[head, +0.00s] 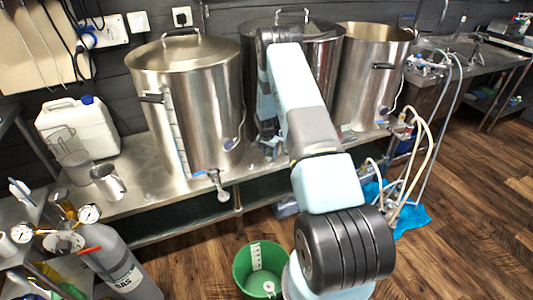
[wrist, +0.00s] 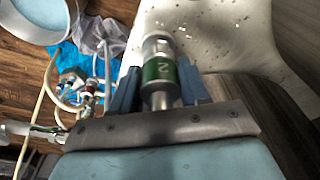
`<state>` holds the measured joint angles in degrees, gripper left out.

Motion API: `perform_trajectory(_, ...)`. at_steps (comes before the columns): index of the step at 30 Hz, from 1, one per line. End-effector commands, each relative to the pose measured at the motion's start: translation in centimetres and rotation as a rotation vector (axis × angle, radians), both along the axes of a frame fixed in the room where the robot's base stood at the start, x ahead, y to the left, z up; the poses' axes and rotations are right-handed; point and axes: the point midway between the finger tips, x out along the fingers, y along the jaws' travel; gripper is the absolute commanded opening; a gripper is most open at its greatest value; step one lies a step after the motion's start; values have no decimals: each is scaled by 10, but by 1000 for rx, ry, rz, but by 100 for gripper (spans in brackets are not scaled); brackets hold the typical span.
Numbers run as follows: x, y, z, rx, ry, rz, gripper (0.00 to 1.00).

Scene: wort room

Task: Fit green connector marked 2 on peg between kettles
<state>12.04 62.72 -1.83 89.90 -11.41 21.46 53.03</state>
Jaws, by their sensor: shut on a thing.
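In the wrist view my gripper (wrist: 158,85) is shut on the green connector (wrist: 158,70). The connector is a metal cylinder with a green band marked 2, with a blue finger on each side. In the head view my arm reaches over the bench and my gripper (head: 269,148) hangs low between the left kettle (head: 200,110) and the middle kettle (head: 318,55). The connector cannot be made out there. I cannot make out the peg in either view; my arm covers much of the gap.
A third, open kettle (head: 368,80) stands at the right. A tap (head: 218,185) sticks out from the left kettle. A white jerrycan (head: 75,128) and metal jugs (head: 107,182) stand at the bench's left. Hoses (head: 425,150) hang at the right. A green bucket (head: 260,270) is on the floor.

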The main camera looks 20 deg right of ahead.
Motion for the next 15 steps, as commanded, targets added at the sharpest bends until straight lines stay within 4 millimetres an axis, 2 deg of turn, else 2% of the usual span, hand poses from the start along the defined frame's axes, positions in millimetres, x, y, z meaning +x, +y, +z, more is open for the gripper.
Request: perform_trajectory(15, 0, 0, -8, 0, 0, 0, 10)
